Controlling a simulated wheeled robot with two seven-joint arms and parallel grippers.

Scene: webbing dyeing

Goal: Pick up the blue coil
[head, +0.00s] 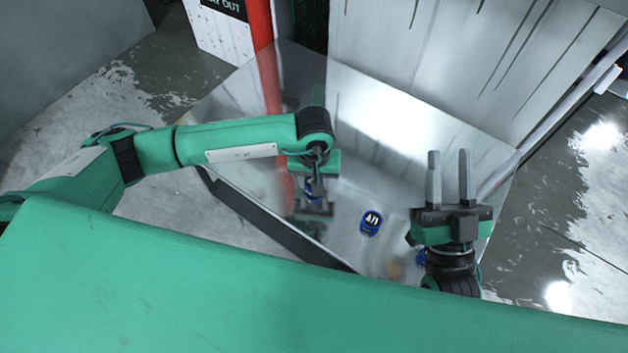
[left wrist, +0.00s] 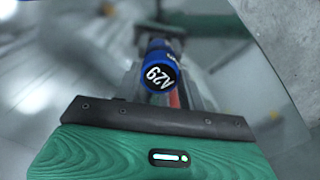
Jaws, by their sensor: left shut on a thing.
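My left gripper (head: 317,188) is shut on a blue coil (head: 311,193), over the shiny metal table (head: 400,140). Most of this coil is hidden by the gripper in the head view. In the left wrist view the held blue coil (left wrist: 160,72) shows a round dark end with a white "A29" label. Whether it touches the table I cannot tell. A second blue coil (head: 371,223) with a white label stands on the table, right of the left gripper. My right gripper (head: 450,162) is open and empty, with its fingers pointing up in the picture.
A further blue object (head: 421,258) is partly hidden beside my right gripper. A blurred orange spot (head: 395,270) shows near the table's front edge. A red post (head: 262,25) and a pale panel (head: 450,50) stand behind. The table's back middle is clear.

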